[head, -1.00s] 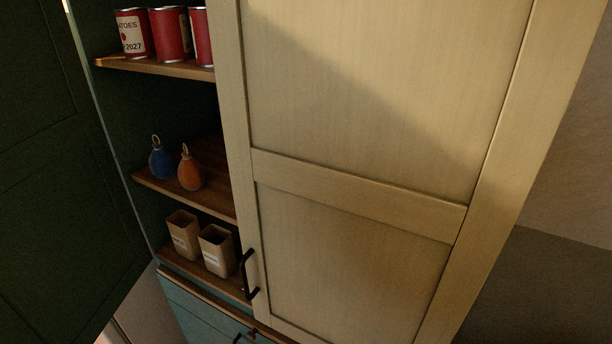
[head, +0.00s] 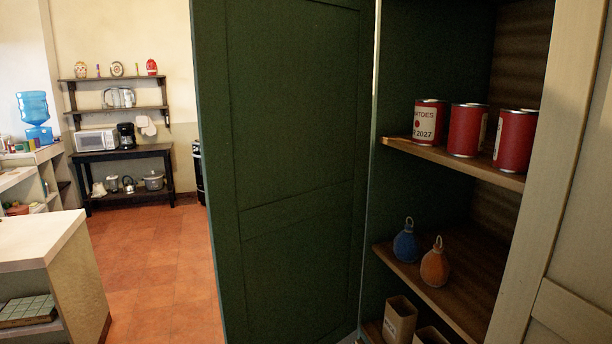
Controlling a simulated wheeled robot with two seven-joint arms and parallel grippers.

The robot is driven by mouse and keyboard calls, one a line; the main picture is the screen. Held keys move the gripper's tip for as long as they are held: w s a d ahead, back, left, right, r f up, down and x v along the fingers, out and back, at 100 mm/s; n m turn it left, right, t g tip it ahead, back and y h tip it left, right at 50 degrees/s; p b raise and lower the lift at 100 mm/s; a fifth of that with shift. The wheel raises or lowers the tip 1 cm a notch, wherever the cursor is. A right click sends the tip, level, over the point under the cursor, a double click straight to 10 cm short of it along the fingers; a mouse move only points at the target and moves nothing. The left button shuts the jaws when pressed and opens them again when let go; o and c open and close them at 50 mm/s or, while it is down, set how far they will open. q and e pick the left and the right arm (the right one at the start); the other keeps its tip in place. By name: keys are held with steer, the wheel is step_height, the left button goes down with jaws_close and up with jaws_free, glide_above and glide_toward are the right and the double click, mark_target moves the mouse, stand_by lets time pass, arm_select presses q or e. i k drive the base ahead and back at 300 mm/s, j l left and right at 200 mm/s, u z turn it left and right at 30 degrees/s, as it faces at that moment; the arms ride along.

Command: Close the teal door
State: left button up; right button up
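The teal door (head: 290,150), dark green in this light, stands open on the left side of the cupboard in the head view. Its free edge is toward the left and its hinge side meets the cupboard near the picture's middle. The cream door (head: 572,210) covers the right part of the cupboard. No handle shows on the visible face of the teal door. Neither of my grippers is in view.
Red cans (head: 466,130) stand on the upper shelf (head: 470,165). A blue ornament (head: 406,245) and an orange ornament (head: 435,266) sit below, above beige boxes (head: 399,320). A white-topped counter (head: 40,240) is at left. Tiled floor (head: 150,260) lies clear between counter and door.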

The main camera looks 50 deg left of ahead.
mark_target(284, 89)
steer(key=j+z, duration=0.1)
steer(key=j, duration=0.45)
steer(key=j+z, duration=0.1)
steer(key=j, duration=0.4)
steer(key=j+z, duration=0.1)
steer(key=j, duration=0.45)
steer(key=j+z, duration=0.1)
steer(key=j, duration=0.45)
steer(key=k+j+z, duration=0.1)
steer(key=j, duration=0.4)
steer(key=k+j+z, duration=0.1)
steer(key=j, duration=0.45)
steer(key=k+j+z, duration=0.1)
steer(key=j, duration=0.4)
